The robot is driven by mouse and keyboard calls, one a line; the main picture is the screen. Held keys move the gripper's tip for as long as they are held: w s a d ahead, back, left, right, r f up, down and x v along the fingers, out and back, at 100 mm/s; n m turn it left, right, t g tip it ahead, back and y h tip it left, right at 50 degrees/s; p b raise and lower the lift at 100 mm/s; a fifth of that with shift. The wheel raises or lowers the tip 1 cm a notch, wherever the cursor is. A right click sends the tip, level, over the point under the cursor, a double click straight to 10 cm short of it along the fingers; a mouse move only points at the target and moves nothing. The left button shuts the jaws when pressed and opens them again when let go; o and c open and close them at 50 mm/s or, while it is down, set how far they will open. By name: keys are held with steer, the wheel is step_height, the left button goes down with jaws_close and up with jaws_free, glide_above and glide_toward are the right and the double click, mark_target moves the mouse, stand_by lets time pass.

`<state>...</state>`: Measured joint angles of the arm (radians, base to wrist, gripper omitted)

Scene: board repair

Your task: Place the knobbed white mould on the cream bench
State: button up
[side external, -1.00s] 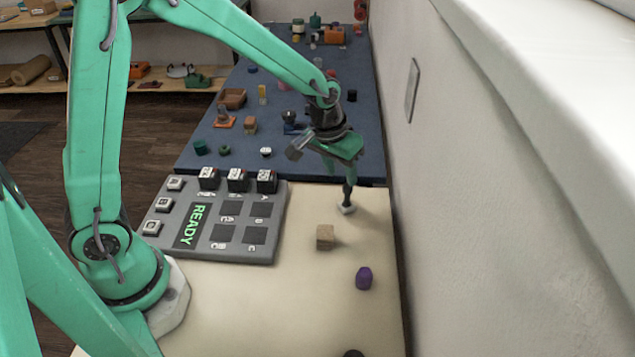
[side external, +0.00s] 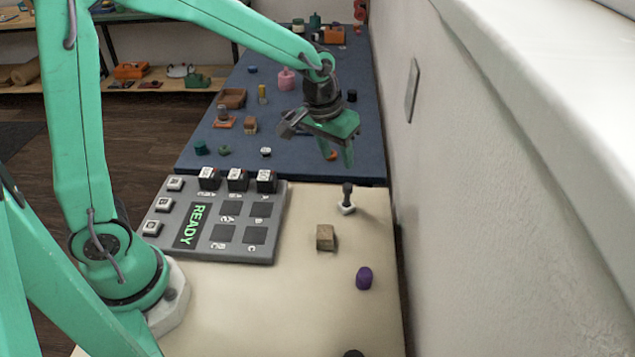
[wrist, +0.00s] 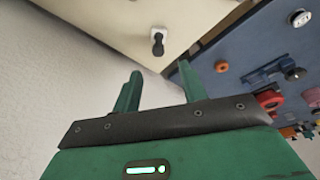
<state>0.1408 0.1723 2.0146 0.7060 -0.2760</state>
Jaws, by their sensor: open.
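The knobbed white mould (side external: 346,208) stands upright on the cream bench (side external: 300,310), near its far right corner. It has a white base and a dark knob on top. In the wrist view the mould (wrist: 158,36) shows beyond the fingers, on the cream surface. My gripper (side external: 338,160) is open and empty. It is above and behind the mould, over the near edge of the blue surface, and apart from it. In the wrist view both green fingers (wrist: 158,88) are spread with nothing between them.
A wooden block (side external: 324,238) and a purple piece (side external: 364,278) stand on the bench nearer the camera. A grey panel (side external: 272,222) reading READY lies to the left. The blue surface (side external: 300,175) behind holds several small objects. A white wall (side external: 480,220) bounds the right side.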

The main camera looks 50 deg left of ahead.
steer(key=s+a+r+t, duration=0.1)
steer(key=s+a+r, duration=0.1)
steer(key=s, duration=0.4)
steer(key=s+a+r+m+t, duration=0.1)
steer(key=s+a+r, duration=0.1)
steer(key=s+r, duration=0.2)
steer(key=s+a+r, duration=0.2)
steer(key=s+r, duration=0.1)
steer(key=s, duration=0.7)
steer(key=shift+r+m+t, duration=0.3)
steer(key=shift+r+t, duration=0.05)
steer(key=shift+t, duration=0.05)
steer(key=shift+s, duration=0.1)
stand_by(0.5)
